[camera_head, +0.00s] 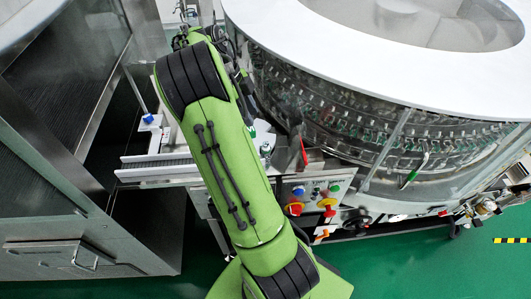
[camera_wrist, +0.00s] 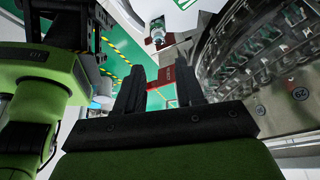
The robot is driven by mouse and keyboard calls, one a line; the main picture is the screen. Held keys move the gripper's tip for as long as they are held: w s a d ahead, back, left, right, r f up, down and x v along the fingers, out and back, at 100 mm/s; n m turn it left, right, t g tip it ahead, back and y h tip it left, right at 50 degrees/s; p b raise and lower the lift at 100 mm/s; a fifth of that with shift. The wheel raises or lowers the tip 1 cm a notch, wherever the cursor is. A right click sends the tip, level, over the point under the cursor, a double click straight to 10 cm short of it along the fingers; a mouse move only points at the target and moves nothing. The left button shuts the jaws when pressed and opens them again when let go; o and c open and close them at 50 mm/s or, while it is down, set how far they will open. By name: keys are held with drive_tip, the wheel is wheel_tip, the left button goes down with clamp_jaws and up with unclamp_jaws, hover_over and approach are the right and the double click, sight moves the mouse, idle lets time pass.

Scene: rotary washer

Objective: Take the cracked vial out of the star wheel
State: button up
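The round rotary washer (camera_head: 390,130) with its clear curved side stands at the upper right in the head view. Its curved side (camera_wrist: 260,50) also shows at the right in the wrist view. My gripper (camera_wrist: 157,88) has its two dark fingers apart, with nothing seen held between them. In the head view my green arm hides it. A dark red block (camera_wrist: 165,76) shows beyond the fingers. A small clear, round-topped object (camera_wrist: 157,30) shows at the top of the wrist view; I cannot tell what it is. I cannot make out the star wheel or the cracked vial.
A metal conveyor track (camera_head: 155,168) runs left of my arm, beside a large steel cabinet (camera_head: 75,215). A control panel (camera_head: 315,195) with red and yellow knobs sits below the washer. The green floor (camera_head: 430,270) is clear at the lower right.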

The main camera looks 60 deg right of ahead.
sight(266, 143)
drive_tip(key=b+x, duration=0.1)
drive_tip(key=x, duration=1.2)
drive_tip(key=shift+s+a+b, duration=0.1)
drive_tip(key=shift+s+b, duration=0.1)
drive_tip(key=shift+b, duration=0.2)
drive_tip(key=shift+r, duration=0.1)
drive_tip(key=c, duration=0.7)
